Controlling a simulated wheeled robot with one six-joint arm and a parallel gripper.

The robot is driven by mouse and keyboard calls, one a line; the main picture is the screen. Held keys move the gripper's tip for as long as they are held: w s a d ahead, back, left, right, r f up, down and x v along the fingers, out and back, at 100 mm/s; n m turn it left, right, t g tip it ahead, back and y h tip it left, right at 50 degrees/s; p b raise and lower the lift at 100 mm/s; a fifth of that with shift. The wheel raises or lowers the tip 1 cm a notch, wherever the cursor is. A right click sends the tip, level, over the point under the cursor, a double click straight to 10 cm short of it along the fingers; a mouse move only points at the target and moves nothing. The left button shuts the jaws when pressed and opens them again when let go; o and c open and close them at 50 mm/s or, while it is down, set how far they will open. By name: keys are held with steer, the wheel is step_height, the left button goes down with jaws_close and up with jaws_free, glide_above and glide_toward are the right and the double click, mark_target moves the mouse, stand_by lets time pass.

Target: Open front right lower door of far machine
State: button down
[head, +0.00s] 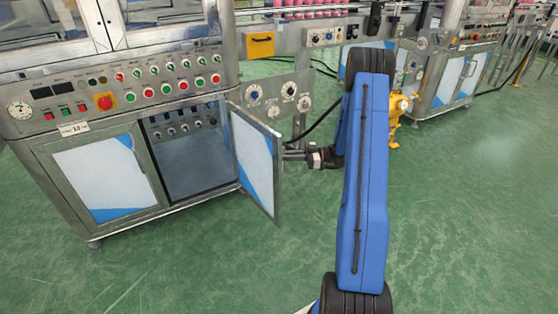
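A large metal machine (150,75) with a front control panel fills the left of the head view. Its lower right door (255,165) is swung wide open, hinged at its right side, and stands out from the front. The door has a white and blue panel in a metal frame. The dark lower compartment (190,165) behind it is exposed. My gripper (290,154) is just right of the door, by its free edge on the far side. The fingers are small and partly hidden by the door, so I cannot tell whether they touch or grip it. No handle is visible.
The machine's lower left door (103,175) is shut. A second machine (455,65) with closed lower doors stands at the back right. A panel with dials (275,98) stands behind the open door. The green floor (200,265) in front is clear.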

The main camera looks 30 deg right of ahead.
steer(key=shift+w+d, duration=0.1)
steer(key=shift+d, duration=0.15)
steer(key=c, duration=1.8)
jaws_free()
steer(key=shift+d, duration=0.1)
steer(key=v, duration=1.7)
steer(key=shift+r, duration=0.1)
